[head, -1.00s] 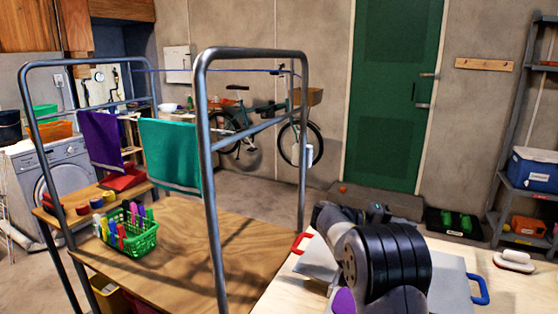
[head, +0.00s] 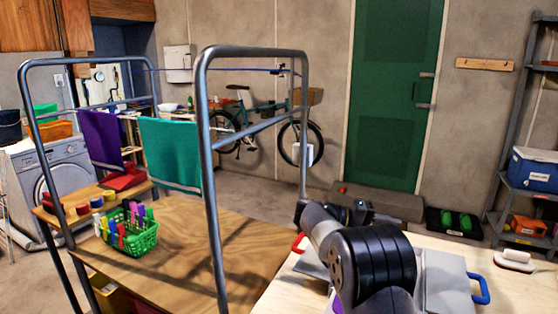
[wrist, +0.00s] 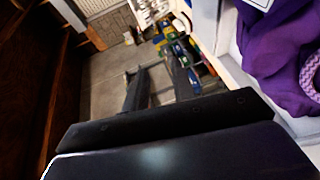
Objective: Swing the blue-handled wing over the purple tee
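The folding board lies on the pale table at the lower right of the head view. Its grey blue-handled wing (head: 446,284) lies flat at the right, with its blue handle (head: 480,290) sticking out. A red handle (head: 298,243) shows at the board's left side. The purple tee (wrist: 275,62) lies on the white board in the wrist view; in the head view my arm hides nearly all of it. My gripper (wrist: 156,62) shows two dark fingers with a gap between them, apart from the tee. In the head view my arm mostly hides the gripper.
A metal drying rack (head: 209,180) stands left of the table, with purple and teal cloths hanging. A green basket (head: 130,228) of colourful pegs sits on the wooden bench. A white-soled brush (head: 515,260) lies at the table's right. The tabletop right of the blue handle is mostly clear.

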